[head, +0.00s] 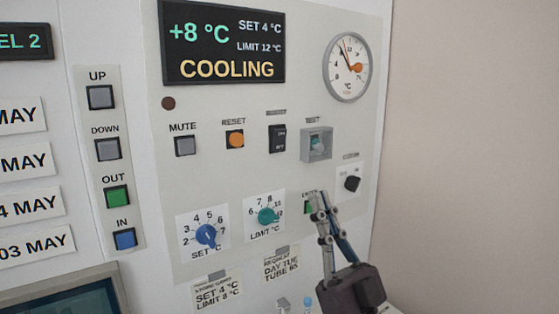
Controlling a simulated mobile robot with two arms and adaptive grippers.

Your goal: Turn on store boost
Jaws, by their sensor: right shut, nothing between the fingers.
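My right gripper (317,198) is shut and empty in front of the control panel (215,110), its tips over the green button (308,207) whose label is partly hidden. I cannot tell whether the tips touch it. No label reading "boost" is legible. A black rocker switch (277,138) sits upper middle under a covered label. A black rotary knob (352,184) sits to the right of the gripper, under a label too small to read. The display (222,42) reads +8 °C, SET 4 °C, LIMIT 12 °C, COOLING. My left gripper is out of view.
Nearby are the MUTE button (185,145), orange RESET button (235,139), a recessed TEST control (316,145), blue SET knob (206,235), teal LIMIT knob (267,215) and a round gauge (347,66). UP, DOWN, OUT and IN buttons line the left strip (108,220). The right wall is bare.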

